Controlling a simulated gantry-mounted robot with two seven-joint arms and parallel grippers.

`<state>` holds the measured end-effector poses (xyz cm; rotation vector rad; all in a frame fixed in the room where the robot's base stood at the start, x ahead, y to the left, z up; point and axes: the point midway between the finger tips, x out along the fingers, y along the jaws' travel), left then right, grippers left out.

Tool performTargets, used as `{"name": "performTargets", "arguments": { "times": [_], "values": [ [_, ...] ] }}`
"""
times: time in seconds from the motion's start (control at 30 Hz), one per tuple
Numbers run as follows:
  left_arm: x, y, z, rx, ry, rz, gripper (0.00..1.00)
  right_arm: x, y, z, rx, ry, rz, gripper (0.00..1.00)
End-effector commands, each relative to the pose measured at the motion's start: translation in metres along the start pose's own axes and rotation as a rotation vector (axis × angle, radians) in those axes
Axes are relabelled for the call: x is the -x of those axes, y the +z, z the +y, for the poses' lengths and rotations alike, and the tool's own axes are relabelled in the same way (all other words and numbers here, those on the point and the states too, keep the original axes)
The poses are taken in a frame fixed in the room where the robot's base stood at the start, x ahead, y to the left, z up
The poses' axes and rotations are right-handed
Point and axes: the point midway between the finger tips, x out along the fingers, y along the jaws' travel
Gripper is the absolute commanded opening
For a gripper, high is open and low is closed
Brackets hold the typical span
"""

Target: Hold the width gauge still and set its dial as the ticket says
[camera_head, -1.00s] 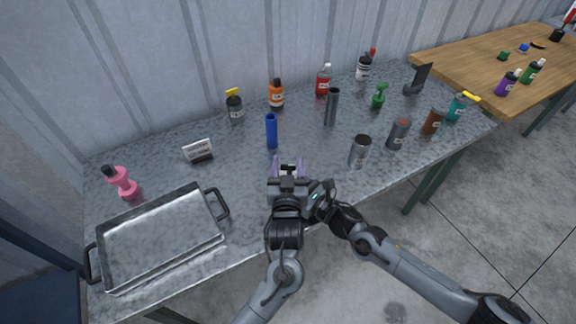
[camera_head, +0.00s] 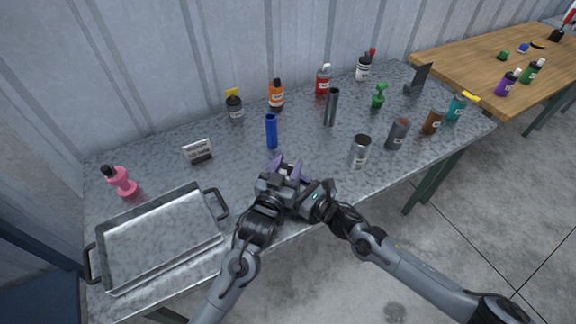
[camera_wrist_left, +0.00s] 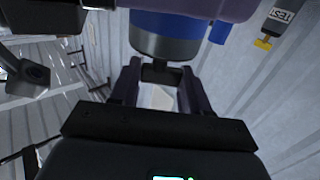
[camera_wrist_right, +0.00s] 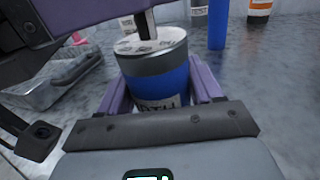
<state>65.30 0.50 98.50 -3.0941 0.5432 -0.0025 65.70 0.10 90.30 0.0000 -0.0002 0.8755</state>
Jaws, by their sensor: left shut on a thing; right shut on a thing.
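The width gauge is a blue cylinder (camera_wrist_right: 160,88) with a grey upper band, a pale marked top and a label partly reading "DTH". My right gripper (camera_wrist_right: 160,95) is shut around its blue body, which looks upright. My left gripper (camera_wrist_left: 160,80) is above it, shut on the small dark dial knob (camera_wrist_left: 160,70); the blue body also shows in the left wrist view (camera_wrist_left: 165,25). In the head view my left gripper (camera_head: 287,168) hides most of the gauge. The dial's setting is too small to read. A white ticket card (camera_head: 198,149) stands on the table; its text is not legible.
A metal tray (camera_head: 160,278) lies at the left front, with a pink bottle (camera_head: 123,182) behind it. A blue cylinder (camera_head: 271,132) stands just behind the grippers. Several bottles and canisters, including a grey one (camera_head: 360,152), stand to the right and back.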

Motion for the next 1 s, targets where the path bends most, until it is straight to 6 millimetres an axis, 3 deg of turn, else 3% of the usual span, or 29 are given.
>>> {"name": "performTargets", "arguments": {
  "times": [0.5, 1.0],
  "values": [
    [-0.0027, -0.0017, -0.0031, -0.004, 0.355, 0.003, 0.16, 0.0001, -0.0013, 0.0016, -0.001, 0.003, 0.002, 0.31],
    [-0.0022, -0.0019, -0.0026, 0.002, 0.433, 0.001, 0.16, 0.0001, -0.0014, 0.0018, 0.0, 0.003, 0.002, 0.31]
  ]
}}
